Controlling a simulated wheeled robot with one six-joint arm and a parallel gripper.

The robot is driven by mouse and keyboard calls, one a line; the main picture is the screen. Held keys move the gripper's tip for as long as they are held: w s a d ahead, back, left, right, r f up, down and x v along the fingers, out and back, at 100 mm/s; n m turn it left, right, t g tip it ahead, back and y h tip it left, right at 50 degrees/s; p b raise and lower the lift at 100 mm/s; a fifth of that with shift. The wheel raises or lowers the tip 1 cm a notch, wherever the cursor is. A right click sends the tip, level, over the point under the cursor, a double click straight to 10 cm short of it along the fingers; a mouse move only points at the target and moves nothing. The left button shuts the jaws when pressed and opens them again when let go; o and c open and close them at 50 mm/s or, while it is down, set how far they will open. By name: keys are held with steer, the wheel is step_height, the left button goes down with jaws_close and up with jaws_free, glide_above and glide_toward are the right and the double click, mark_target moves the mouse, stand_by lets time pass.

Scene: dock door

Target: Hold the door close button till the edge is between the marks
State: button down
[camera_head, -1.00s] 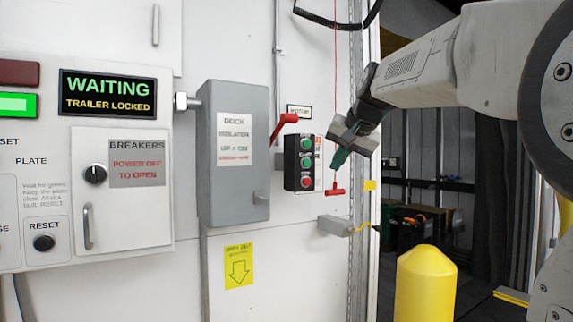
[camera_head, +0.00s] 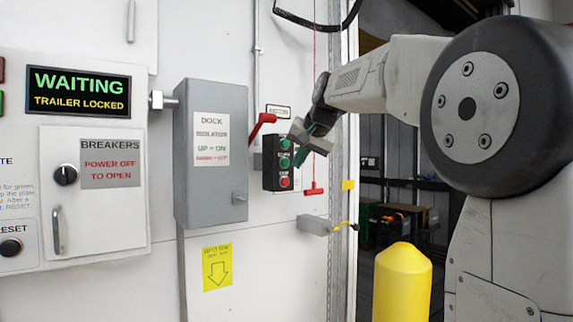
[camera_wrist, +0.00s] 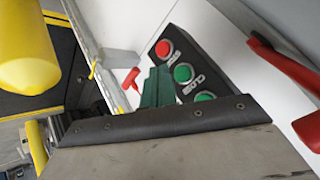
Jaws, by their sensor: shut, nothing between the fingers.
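A black button box (camera_head: 268,165) hangs on the white wall with two green buttons above a red one. The middle green button (camera_head: 284,162) appears to carry the close label, which is partly readable in the wrist view (camera_wrist: 183,72). My gripper (camera_head: 301,157) is shut and empty, its green fingertips just right of the box. In the wrist view the fingertips (camera_wrist: 157,88) lie beside the box near the middle button; I cannot tell if they touch it. A yellow tag (camera_head: 348,185) is on the door frame. I cannot make out the door's edge or marks.
A grey isolator box (camera_head: 211,210) with a red lever (camera_head: 262,126) stands left of the buttons. A red pull handle (camera_head: 314,190) hangs on a cord close by. A yellow bollard (camera_head: 402,285) stands in front of the dark doorway. The sign (camera_head: 79,92) reads WAITING, TRAILER LOCKED.

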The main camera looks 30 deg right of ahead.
mark_target(286, 163)
steer(key=shift+w, duration=0.95)
stand_by(1.4)
steer(key=shift+w+a, duration=0.1)
steer(key=shift+w, duration=0.3)
